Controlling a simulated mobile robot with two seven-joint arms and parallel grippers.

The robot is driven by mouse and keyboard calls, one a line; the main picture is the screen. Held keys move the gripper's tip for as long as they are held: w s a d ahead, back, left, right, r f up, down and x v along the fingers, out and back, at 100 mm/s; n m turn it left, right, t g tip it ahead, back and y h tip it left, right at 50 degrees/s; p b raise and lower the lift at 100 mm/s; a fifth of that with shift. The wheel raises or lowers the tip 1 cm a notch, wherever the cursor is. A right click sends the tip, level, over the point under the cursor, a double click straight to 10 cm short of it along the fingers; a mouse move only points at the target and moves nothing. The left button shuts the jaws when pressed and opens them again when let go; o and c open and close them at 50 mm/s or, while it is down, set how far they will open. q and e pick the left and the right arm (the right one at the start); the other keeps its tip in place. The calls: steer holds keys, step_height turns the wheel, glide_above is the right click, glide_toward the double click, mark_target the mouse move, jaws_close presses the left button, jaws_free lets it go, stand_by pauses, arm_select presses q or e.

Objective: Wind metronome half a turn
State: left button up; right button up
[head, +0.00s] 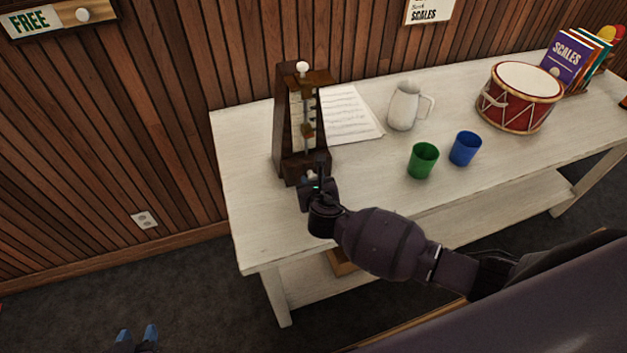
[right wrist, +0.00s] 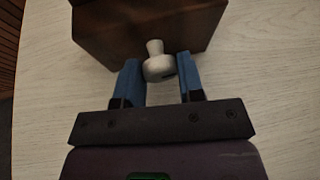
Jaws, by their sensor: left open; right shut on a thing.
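The dark wooden metronome (head: 283,130) stands upright at the left end of the white table, with its scale and pendulum showing. In the right wrist view, the metronome's lower body (right wrist: 150,30) fills the top. A pale winding key (right wrist: 156,62) sticks out of it towards me. My right gripper (head: 313,177) is at the metronome's front base. In the wrist view, the blue fingers of this gripper (right wrist: 161,84) lie on both sides of the key, shut on it. My left gripper (head: 137,334) is open and empty, low over the floor at the bottom left.
Sheet music (head: 350,115) lies beside the metronome. A white pitcher (head: 404,106), green cup (head: 423,161), blue cup (head: 465,149), red drum (head: 519,98) and several books (head: 567,60) stand further right. The table (head: 255,215) is clear left of and in front of the metronome.

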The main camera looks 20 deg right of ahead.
steer(key=shift+d+r+m+p, duration=0.1)
steer(key=shift+r+m+p, duration=0.05)
steer(key=shift+m+p, duration=0.3)
steer(key=shift+m+y+p, duration=0.45)
steer(key=shift+m+y, duration=0.1)
steer(key=shift+y, duration=0.25)
steer(key=shift+d+m+y, duration=0.1)
steer(key=shift+m+y, duration=0.6)
steer(key=shift+m, duration=0.2)
steer(key=shift+f+m+y, duration=0.2)
steer(key=shift+m+y, duration=0.5)
steer(key=shift+m, duration=0.1)
steer(key=shift+d+f+m+y+b, duration=0.15)
steer(key=shift+m+y+b, duration=0.4)
steer(key=shift+m+y, duration=0.5)
steer(key=m+y+b, duration=0.1)
steer(key=m+b, duration=0.1)
steer(key=m, duration=0.1)
steer(key=shift+f+t, duration=0.1)
steer(key=shift+t, duration=0.3)
steer(key=shift+m+t+y+b, duration=0.3)
steer(key=shift+m+y+b, duration=0.3)
steer(key=shift+m, duration=0.65)
